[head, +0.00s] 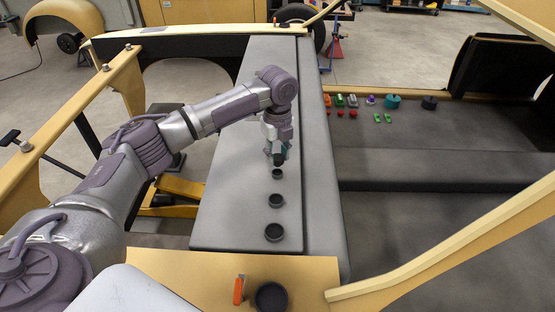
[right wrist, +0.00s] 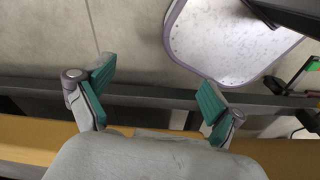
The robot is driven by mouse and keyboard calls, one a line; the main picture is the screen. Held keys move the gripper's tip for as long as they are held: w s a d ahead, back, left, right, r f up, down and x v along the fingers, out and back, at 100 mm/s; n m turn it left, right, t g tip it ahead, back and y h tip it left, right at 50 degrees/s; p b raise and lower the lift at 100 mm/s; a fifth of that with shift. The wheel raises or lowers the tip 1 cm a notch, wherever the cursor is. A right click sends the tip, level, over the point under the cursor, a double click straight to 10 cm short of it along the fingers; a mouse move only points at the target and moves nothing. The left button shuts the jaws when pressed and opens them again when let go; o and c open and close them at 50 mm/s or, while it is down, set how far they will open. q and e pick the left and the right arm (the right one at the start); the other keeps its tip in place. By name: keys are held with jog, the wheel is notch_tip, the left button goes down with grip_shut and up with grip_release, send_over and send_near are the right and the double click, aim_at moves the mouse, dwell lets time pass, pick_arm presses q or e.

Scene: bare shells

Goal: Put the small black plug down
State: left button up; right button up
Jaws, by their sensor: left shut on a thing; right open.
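My left gripper (head: 277,150) points down over the grey sill panel and is shut on the small black plug (head: 279,159), of which only a dark part shows below the fingers. Right below it is a small black round piece (head: 278,174) on the panel; I cannot tell whether the plug touches it. My right gripper (right wrist: 157,88) is open and empty in the right wrist view, its green-padded fingers wide apart.
Black round cups (head: 276,200) and (head: 274,233) line the grey panel (head: 225,200) toward me. A larger black cup (head: 271,297) and an orange-handled item (head: 239,290) are on the tan front ledge. Several small coloured parts and a teal cylinder (head: 392,101) stand at the right back.

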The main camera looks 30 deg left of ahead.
aim_at(277, 165)
pick_arm(q)
notch_tip(277, 165, down, 3)
jog(key=shift+s+f+p, duration=0.1)
jog(key=shift+p, duration=0.7)
jog(key=shift+f, duration=0.2)
pick_arm(e)
jog(key=shift+s+d+r, duration=0.15)
jog(key=shift+s+r, duration=0.7)
jog(key=shift+r, duration=0.05)
pick_arm(q)
jog(key=shift+f, duration=0.2)
jog(key=o, duration=1)
pick_arm(e)
jog(key=shift+w+d, duration=0.15)
jog(key=shift+w, duration=0.05)
